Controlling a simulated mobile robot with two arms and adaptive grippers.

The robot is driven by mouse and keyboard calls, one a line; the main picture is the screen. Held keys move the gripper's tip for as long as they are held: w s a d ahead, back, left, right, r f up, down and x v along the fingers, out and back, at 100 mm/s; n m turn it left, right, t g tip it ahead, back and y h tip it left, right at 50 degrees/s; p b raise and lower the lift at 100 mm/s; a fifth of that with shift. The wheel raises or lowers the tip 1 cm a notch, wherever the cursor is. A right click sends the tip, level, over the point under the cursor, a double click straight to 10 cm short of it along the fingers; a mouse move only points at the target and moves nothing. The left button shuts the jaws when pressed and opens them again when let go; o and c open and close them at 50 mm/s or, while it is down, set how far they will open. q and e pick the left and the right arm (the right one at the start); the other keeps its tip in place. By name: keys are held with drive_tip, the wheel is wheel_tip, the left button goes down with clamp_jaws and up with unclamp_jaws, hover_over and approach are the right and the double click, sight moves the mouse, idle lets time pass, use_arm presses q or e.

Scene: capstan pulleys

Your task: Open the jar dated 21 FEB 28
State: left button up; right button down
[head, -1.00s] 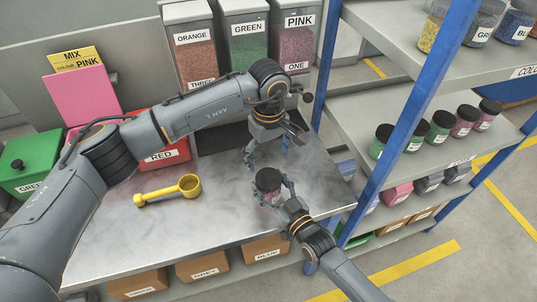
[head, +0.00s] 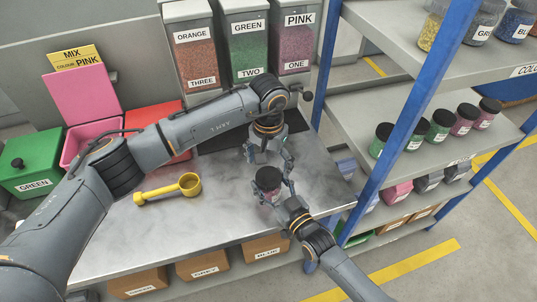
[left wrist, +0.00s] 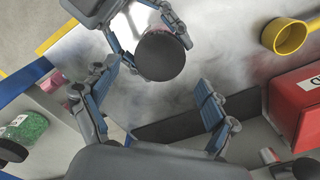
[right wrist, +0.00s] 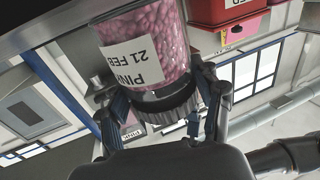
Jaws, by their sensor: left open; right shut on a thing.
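A clear jar of pink pieces with a dark lid (head: 269,178) is upright near the table's right front. In the right wrist view its body (right wrist: 150,45) appears inverted, with a label reading "PINK" and "21 FEB"; the year is not legible. The ribbed black lid (right wrist: 160,112) is on it. My right gripper (head: 275,192) is shut on the jar. My left gripper (head: 268,158) is open and empty, just behind the jar in the head view. In the left wrist view the lid top (left wrist: 160,56) lies beyond the open left fingers (left wrist: 160,90), apart from them.
A yellow scoop (head: 168,190) lies on the metal table (head: 215,225). Green (head: 30,165), pink and red bins stand at the left and back, with tall dispensers (head: 245,45) behind. A blue-posted shelf (head: 400,110) with several jars stands close on the right.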

sight(268, 176)
use_arm(q)
drive_tip(key=shift+f, duration=2.25)
drive_tip(key=c, duration=1.2)
drive_tip(key=n, duration=0.4)
drive_tip(key=shift+n, duration=0.4)
drive_tip(key=n, duration=0.4)
drive_tip(key=o, duration=1.3)
drive_tip(key=shift+c, duration=0.2)
